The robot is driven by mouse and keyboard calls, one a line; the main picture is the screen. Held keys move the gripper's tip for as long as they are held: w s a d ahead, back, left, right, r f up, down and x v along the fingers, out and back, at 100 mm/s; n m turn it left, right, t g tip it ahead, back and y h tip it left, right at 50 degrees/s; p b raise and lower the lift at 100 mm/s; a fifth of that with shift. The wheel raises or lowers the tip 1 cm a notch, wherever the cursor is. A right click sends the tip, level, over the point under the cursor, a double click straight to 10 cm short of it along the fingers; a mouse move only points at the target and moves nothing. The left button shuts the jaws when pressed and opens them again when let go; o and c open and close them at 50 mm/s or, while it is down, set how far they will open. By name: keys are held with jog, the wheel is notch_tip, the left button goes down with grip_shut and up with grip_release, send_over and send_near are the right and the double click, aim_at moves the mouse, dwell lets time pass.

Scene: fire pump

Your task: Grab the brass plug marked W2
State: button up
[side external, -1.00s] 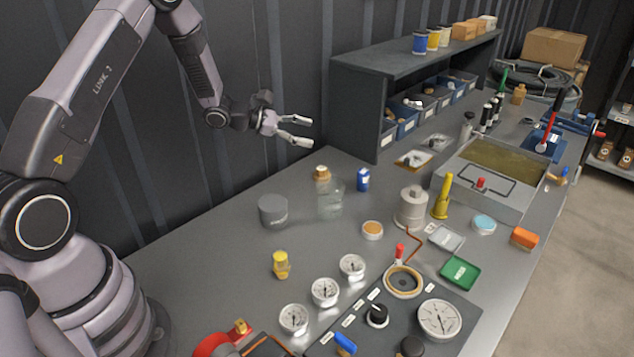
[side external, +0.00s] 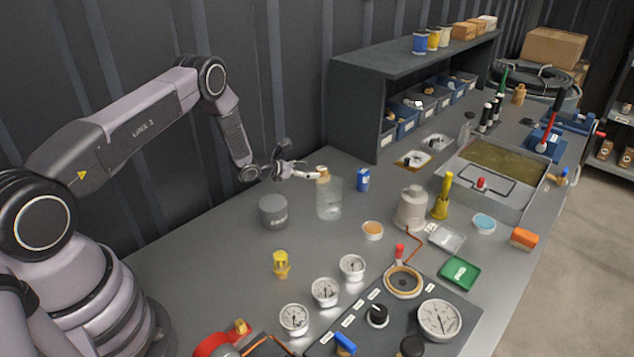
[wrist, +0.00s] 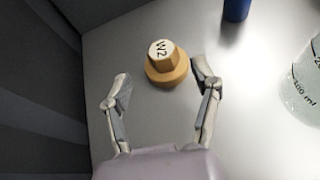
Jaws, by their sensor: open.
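The brass plug marked W2 stands upright on the bench in the wrist view (wrist: 168,76), with its white W2 face toward the camera. In the side external view the plug (side external: 323,173) sits just behind the clear beaker (side external: 329,204). My gripper (wrist: 160,74) is open and empty. In the wrist view its fingertips are spread to either side of the plug, with the right finger closer to it. In the side view my gripper (side external: 300,170) is just left of the plug, and I cannot tell whether a finger touches it.
The beaker also shows at the right of the wrist view (wrist: 304,90). A blue can (side external: 363,180) stands right of the beaker. A grey round container (side external: 273,211) is in front of my gripper. The shelf unit (side external: 352,110) rises behind, and a dark wall (side external: 150,50) is at the left.

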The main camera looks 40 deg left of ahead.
aim_at(319, 169)
jog(key=x, duration=0.5)
jog(key=shift+d+r, duration=0.2)
jog(key=shift+d, duration=0.05)
jog(key=shift+c, duration=0.2)
grip_shut()
